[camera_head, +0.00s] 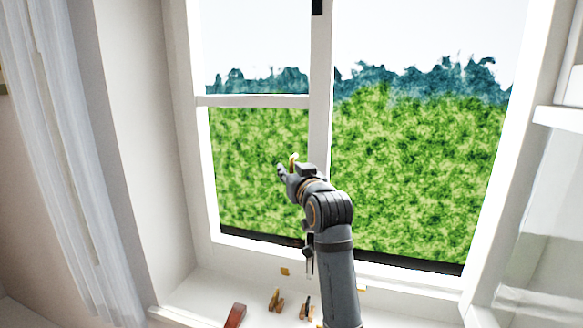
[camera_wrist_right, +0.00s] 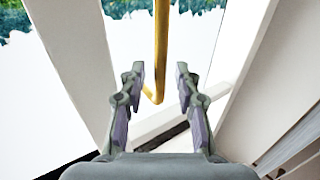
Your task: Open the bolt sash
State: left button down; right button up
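The white-framed window sash (camera_head: 258,101) stands in front of me and appears shut against its frame. A brass-yellow handle (camera_head: 294,157) shows at the central upright, just beyond my right gripper (camera_head: 283,170). In the right wrist view the handle is a slim bent yellow bar (camera_wrist_right: 161,45) with a hooked lower end. My right gripper's fingers (camera_wrist_right: 158,80) are apart, and the bar's lower end shows between their tips. I cannot tell whether either finger touches it. My left gripper is in neither view.
The white sill (camera_head: 200,292) below holds a reddish-brown item (camera_head: 235,315) and several small brass and wooden pieces (camera_head: 275,300). A sheer curtain (camera_head: 75,150) hangs at left. White shelving (camera_head: 560,118) stands close on the right.

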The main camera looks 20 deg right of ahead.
jog(key=shift+c, duration=0.2)
grip_shut()
jog(key=shift+f, duration=0.1)
